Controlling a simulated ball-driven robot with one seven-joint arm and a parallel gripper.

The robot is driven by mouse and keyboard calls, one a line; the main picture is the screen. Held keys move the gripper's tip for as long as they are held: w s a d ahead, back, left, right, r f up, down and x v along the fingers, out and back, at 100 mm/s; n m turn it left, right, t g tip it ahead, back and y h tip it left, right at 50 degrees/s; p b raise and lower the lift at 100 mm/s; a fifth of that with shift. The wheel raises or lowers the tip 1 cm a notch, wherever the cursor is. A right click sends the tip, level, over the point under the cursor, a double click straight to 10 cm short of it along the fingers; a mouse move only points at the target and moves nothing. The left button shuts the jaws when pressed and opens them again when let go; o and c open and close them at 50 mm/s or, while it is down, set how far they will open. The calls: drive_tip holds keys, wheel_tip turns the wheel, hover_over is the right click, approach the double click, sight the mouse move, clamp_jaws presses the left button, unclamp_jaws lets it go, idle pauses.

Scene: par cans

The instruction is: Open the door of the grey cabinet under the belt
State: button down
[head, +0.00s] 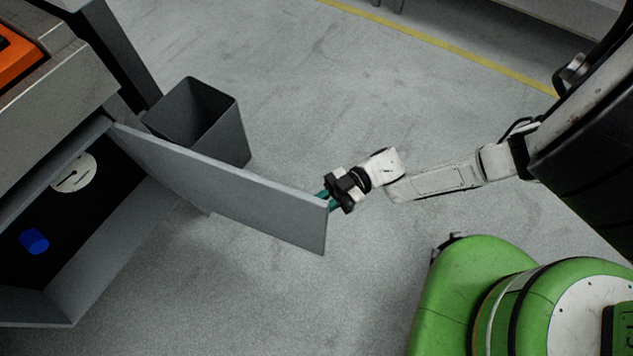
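The grey cabinet (95,268) is at the left, under the belt (18,52) with its steel side. Its grey door (225,190) stands swung wide open, hinged near the cabinet's upper corner and reaching out to the right. The dark inside shows, with a white round disc (75,174) and a blue cylinder (34,241) in it. My gripper (328,194) is at the door's free end, at its upper corner. Its teal fingertips are partly hidden behind the door edge, so I cannot tell whether they grip it or only touch it.
A dark grey open bin (198,122) stands on the floor just behind the door. A dark leg (118,50) of the belt frame is beside it. The concrete floor in front of the door is clear. A yellow line (450,48) crosses the floor at the back.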

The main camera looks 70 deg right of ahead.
drive_tip(key=shift+w+r, duration=0.1)
drive_tip(key=shift+w, duration=0.25)
drive_tip(key=c, duration=1.2)
unclamp_jaws()
drive_tip(key=shift+a, duration=0.1)
drive_tip(key=shift+c, duration=0.2)
drive_tip(key=shift+s, duration=0.15)
drive_tip(key=shift+s+d, duration=0.1)
drive_tip(key=shift+d, duration=0.1)
drive_tip(key=v, duration=1)
drive_tip(key=shift+d, duration=0.15)
drive_tip(key=shift+s, duration=0.2)
